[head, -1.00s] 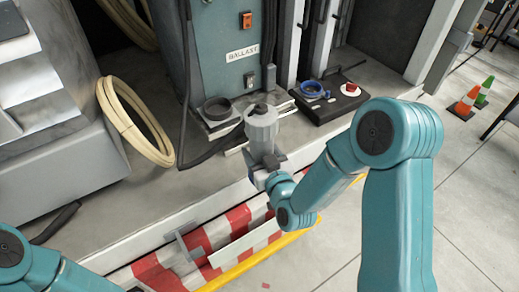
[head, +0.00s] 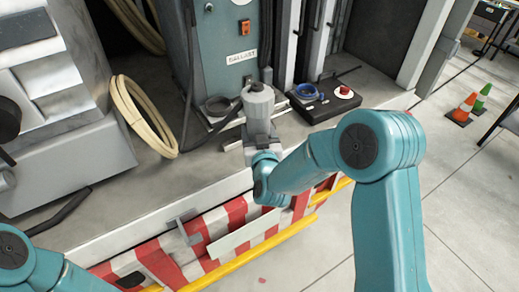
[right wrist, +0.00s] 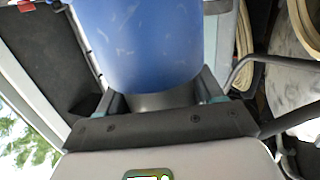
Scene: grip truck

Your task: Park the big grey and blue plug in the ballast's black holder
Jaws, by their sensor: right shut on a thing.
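The big grey and blue plug shows in the right wrist view, with its blue body (right wrist: 150,40) and a grey band between the jaws. My right gripper (right wrist: 165,100) is shut on that band. In the head view a pale grey cylinder (head: 258,102) stands upright at the end of my right arm; I cannot tell whether it is plug or wrist, and no blue shows there.
The teal ballast cabinet (head: 225,40) stands behind, with dark cables beside it. A black box (head: 325,106) with a red knob and a blue ring lies to the right. A cream hose coil (head: 143,118) is at left. A red-and-white striped edge (head: 190,240) runs in front.

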